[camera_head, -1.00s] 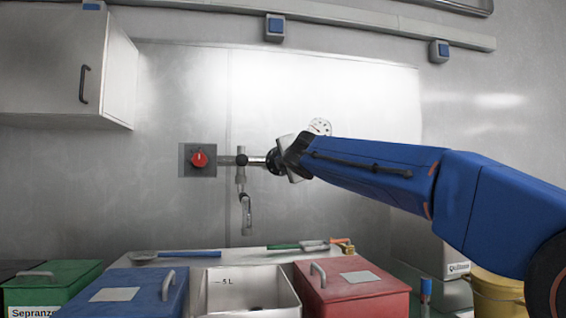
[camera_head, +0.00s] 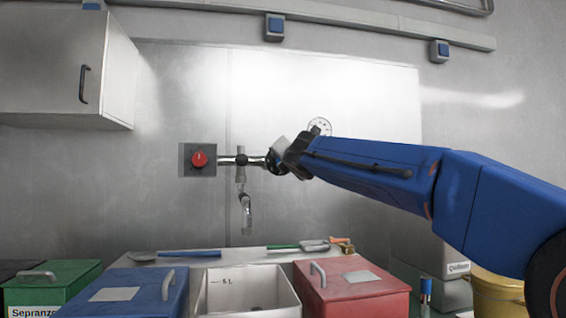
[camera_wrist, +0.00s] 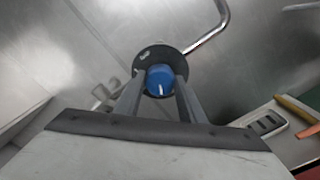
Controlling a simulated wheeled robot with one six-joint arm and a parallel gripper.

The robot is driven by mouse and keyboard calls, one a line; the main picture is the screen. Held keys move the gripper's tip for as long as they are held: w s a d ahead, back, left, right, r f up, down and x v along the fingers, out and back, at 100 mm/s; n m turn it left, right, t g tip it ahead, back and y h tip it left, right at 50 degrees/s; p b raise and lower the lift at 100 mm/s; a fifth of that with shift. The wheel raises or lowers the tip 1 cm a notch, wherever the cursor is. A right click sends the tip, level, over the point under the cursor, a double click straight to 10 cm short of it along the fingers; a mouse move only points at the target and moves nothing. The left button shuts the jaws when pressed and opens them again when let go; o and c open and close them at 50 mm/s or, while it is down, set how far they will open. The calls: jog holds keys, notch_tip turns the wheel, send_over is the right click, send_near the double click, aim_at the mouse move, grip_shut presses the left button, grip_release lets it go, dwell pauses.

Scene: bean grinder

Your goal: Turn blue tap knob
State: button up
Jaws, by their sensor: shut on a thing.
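The blue tap knob (camera_wrist: 160,80) sits on a dark round plate in the wrist view, with a white mark on its face. My gripper (camera_wrist: 161,84) has one finger on each side of the knob and is shut on it. In the head view my gripper (camera_head: 279,160) is at the right end of the tap's pipe, and my arm hides the knob there. The red knob (camera_head: 199,159) is at the left end of the pipe. The tap spout (camera_head: 246,212) hangs down between them.
Below the tap stands an open white container (camera_head: 248,291) between a blue lidded bin (camera_head: 120,296) and a red lidded bin (camera_head: 350,292). Tools with blue (camera_head: 189,254) and green (camera_head: 284,247) handles lie on the ledge behind. A cabinet (camera_head: 60,60) hangs at upper left.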

jog(key=shift+f, duration=0.15)
jog(key=o, duration=1)
jog(key=shift+o, duration=0.2)
jog(key=shift+s, duration=0.1)
jog(key=v, duration=1.7)
jog(key=shift+s, duration=0.15)
